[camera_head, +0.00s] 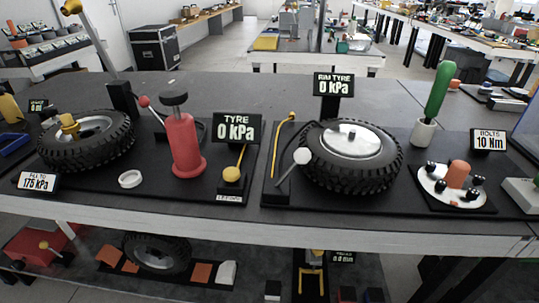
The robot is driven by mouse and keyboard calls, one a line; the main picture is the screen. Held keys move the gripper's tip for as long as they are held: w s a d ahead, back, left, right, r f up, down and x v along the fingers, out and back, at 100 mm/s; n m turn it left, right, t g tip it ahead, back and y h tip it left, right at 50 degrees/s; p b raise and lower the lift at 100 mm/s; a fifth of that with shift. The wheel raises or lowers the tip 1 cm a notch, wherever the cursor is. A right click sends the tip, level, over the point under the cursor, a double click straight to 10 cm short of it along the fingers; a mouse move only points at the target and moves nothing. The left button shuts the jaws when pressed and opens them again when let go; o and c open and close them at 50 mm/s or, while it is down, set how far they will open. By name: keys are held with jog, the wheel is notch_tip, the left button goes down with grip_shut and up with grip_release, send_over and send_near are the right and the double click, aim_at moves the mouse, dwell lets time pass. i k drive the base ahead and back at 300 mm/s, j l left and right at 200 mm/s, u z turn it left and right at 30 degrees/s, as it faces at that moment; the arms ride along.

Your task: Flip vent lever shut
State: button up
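A small yellow lever (232,174) stands on the left black board, below the "TYRE 0 kPa" sign (236,129). Its thin arm rises from a round yellow base, tilted slightly right. A label in front of it is too small to read. Another lever with a white ball knob (302,156) leans up and right on the middle board, left of a tyre (351,157). No readable label shows which one is the vent lever. My gripper is not in view.
A red pump cylinder (183,146) stands left of the yellow lever, with a white ring (130,179) nearby. A tyre (86,140) lies at left. The "RIM TYRE 0 kPa" sign (334,84) stands behind the other tyre. A green-handled tool (437,92) stands at right.

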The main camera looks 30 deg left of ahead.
aim_at(302, 156)
jog(key=u, duration=1.2)
